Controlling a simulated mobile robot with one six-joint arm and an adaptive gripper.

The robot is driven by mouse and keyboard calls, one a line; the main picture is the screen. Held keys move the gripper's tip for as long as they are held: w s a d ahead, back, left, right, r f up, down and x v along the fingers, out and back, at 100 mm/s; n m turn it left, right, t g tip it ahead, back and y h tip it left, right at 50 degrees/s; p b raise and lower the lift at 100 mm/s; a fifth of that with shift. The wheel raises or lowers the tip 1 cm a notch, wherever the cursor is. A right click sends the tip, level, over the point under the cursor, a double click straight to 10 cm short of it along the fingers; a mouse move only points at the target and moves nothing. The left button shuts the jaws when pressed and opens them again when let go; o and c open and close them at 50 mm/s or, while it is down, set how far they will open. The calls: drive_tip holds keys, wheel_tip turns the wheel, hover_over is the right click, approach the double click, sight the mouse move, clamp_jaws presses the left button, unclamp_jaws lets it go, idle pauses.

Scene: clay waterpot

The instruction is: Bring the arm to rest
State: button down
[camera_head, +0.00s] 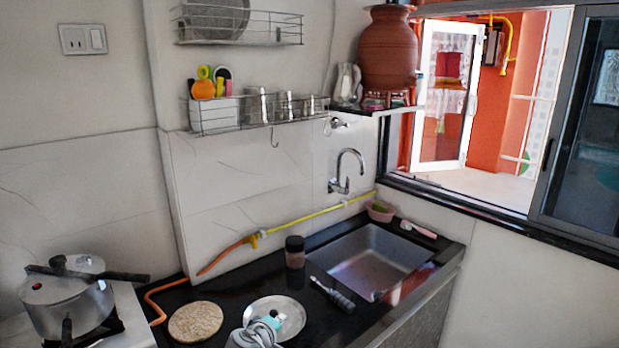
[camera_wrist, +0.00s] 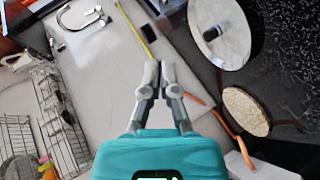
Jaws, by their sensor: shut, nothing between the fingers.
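My gripper (camera_head: 260,329) shows at the bottom centre of the head view, in front of the steel plate (camera_head: 291,308) on the dark counter. In the wrist view my gripper (camera_wrist: 158,68) has its two grey fingers together and nothing between them, with its teal body at the bottom edge. The round plate (camera_wrist: 235,55) lies beyond the fingers to the upper right, with a small dark object (camera_wrist: 212,33) showing over it. The fingers appear apart from the plate. Most of my arm is out of view.
A brown round board (camera_head: 195,321) lies left of the plate. A pressure cooker (camera_head: 65,298) is on the stove at left. A wire rack (camera_head: 245,112) hangs on the wall.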

drive_tip(key=s+d+f+m+g+y, duration=0.2)
drive_tip(key=s+d+f+m+g, duration=0.2)
drive_tip(key=d, duration=0.8)
drive_tip(key=s+d+f+m+g+y+p, duration=0.1)
drive_tip(key=s+d+f+m+g, duration=0.3)
drive_tip(key=d+g, duration=0.4)
drive_tip(key=shift+d+f+m+y, duration=0.7)
drive_tip(key=shift+d+m, duration=0.6)
drive_tip(key=shift+d, duration=1)
drive_tip(key=shift+a, duration=0.15)
